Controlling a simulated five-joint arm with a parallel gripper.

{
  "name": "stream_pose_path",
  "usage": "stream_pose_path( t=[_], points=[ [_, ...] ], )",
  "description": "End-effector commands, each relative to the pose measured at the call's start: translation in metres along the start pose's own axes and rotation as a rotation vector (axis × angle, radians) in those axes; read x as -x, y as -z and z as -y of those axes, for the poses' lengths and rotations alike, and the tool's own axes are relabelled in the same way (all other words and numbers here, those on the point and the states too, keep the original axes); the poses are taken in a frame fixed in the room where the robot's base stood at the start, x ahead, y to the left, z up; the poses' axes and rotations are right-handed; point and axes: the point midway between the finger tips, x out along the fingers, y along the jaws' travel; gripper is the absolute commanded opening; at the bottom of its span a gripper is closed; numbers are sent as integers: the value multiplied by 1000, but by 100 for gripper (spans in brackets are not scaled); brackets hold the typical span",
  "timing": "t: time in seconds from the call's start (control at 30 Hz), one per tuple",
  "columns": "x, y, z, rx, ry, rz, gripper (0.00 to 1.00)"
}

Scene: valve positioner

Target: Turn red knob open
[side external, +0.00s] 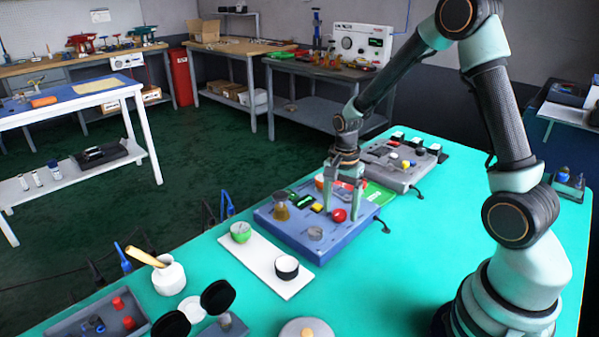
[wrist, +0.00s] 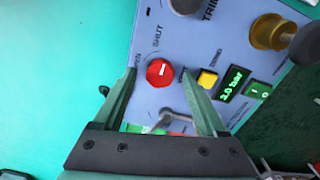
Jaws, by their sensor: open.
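The red knob (wrist: 160,72) sits on the blue panel (wrist: 215,40) and has a short white mark on its face. In the wrist view the word SHUT is above it and a partly hidden OPEN label is to its left. It also shows in the side view (side external: 338,215) on the near part of the panel. My gripper (wrist: 160,82) is open, its fingertips to the left and right of the knob in the wrist view. I cannot tell whether they touch it. In the side view my gripper (side external: 341,207) points down over the panel.
A yellow button (wrist: 207,79), a green display (wrist: 232,84) reading 2.0 bar and a brass knob (wrist: 271,32) are right of the red knob. A metal lever (wrist: 166,121) lies below it. A white board (side external: 262,262) with two round items is beside the panel.

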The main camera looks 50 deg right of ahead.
Motion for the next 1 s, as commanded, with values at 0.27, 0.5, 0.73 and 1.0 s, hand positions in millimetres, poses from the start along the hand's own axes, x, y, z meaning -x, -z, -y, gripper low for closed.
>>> stream_pose_path(
  t=[0.27, 0.5, 0.73, 1.0],
  points=[
    [-5, 0, 0, 0, 0, 0, 74],
    [-5, 0, 0, 0, 0, 0, 17],
    [-5, 0, 0, 5, 0, 0, 0],
    [-4, 0, 0, 89, -1, 0, 0]
  ],
)
